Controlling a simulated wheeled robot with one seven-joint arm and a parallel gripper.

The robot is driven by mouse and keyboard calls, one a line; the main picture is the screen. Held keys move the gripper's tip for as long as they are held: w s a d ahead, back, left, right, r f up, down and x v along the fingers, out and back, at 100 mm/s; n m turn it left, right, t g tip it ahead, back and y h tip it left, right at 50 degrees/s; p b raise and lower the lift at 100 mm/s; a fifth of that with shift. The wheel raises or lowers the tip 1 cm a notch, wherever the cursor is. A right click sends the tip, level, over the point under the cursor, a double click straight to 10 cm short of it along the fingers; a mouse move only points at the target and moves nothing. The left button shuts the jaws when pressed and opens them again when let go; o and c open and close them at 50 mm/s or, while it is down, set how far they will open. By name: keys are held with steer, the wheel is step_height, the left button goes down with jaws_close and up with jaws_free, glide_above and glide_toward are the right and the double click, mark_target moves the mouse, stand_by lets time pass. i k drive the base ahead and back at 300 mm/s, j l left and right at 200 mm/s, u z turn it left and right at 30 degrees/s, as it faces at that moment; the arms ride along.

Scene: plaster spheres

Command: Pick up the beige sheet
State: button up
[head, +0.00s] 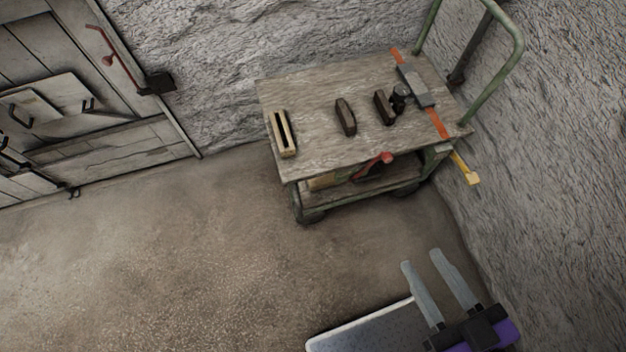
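No plain flat beige sheet shows clearly in the head view. The beige thing I see is a narrow slotted piece (291,148) with a dark middle, lying at the left end of the cart top; I cannot tell if it is the sheet. My gripper (421,257) is at the lower right, in front of the cart and apart from it. Its two grey fingers are spread with a gap between them, and nothing shows in the gap.
A green-framed cart with a wooden top (310,100) stands against the rough walls. Two dark brown blocks (345,117), a grey tool (416,86) and an orange bar (436,123) lie on it. A yellow-ended tool (466,170) juts out right. Open floor (150,260) lies left.

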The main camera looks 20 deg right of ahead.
mark_target(327, 181)
steer(key=i+j+u, duration=0.1)
steer(key=u, duration=0.3)
steer(key=i+u, duration=0.15)
steer(key=u, duration=0.2)
steer(key=i+j+u, duration=0.1)
steer(key=u, duration=0.3)
steer(key=i, duration=2.25)
steer(key=i+z, duration=0.2)
steer(key=z, duration=0.3)
steer(key=i+j+z, duration=0.1)
steer(key=z, duration=0.4)
steer(key=i+j+z, duration=0.2)
steer(key=z, duration=1)
